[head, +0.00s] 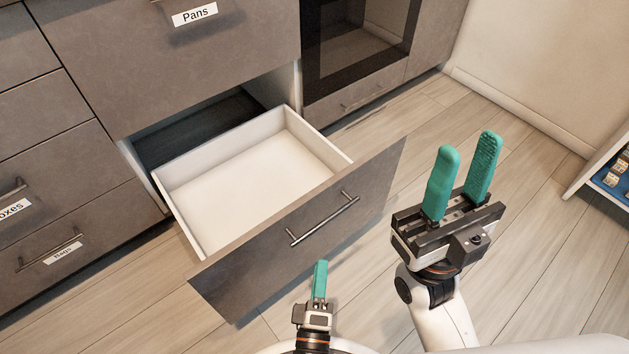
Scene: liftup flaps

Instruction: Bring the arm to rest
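My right gripper (461,172) is at the right of the head view, above the wooden floor. Its two teal fingers point up in the picture, stand apart, and hold nothing. My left gripper (320,281) is low in the middle, just in front of the open drawer's front panel. Its fingers overlap in this view, so the gap between them is hidden. I see nothing held in it.
A grey drawer (270,262) with a bar handle stands pulled out, empty and white inside. The drawer marked Pans (195,14) above it is closed. An oven (358,42) stands behind. Floor (545,240) is clear at right, before a shelf (600,160).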

